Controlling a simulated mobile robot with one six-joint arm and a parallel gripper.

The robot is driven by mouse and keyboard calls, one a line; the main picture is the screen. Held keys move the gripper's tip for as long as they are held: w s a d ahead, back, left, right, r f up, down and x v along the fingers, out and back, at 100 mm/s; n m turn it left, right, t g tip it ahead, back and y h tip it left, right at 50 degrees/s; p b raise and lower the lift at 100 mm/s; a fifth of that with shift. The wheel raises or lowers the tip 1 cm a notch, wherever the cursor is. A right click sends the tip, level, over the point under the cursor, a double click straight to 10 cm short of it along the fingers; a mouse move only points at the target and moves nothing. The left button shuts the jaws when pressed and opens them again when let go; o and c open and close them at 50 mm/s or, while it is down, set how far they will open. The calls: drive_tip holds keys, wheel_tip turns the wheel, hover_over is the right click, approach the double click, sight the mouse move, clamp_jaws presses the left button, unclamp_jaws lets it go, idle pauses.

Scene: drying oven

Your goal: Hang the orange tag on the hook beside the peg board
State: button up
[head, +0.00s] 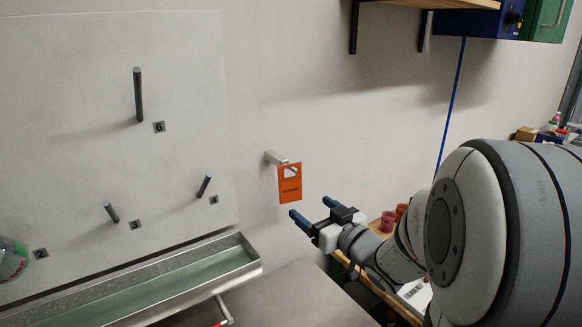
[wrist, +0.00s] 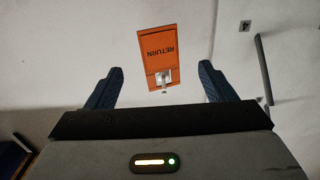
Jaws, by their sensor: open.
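The orange tag (head: 289,186) hangs on the pale hook (head: 272,158) on the wall, just right of the peg board (head: 80,80). The hook passes through the cut-out at the tag's top. In the wrist view the tag (wrist: 159,54) reads "RETURN" upside down, with the hook's end (wrist: 163,80) in its cut-out. My gripper (head: 311,209) is open and empty, apart from the tag, below and to its right in the head view. In the wrist view the blue fingers of my gripper (wrist: 160,80) stand either side of the tag with gaps.
Dark pegs (head: 138,95) stick out of the board beside number labels. A metal trough (head: 150,285) runs below the board. A wooden shelf (head: 375,290) with red cups (head: 388,221) lies behind my arm. The wall around the tag is clear.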

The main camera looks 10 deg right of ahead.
sight(291, 192)
drive_tip(key=shift+x, duration=4.5)
drive_tip(key=c, duration=0.5)
drive_tip(key=shift+o, duration=1.3)
drive_tip(key=shift+o, duration=1.2)
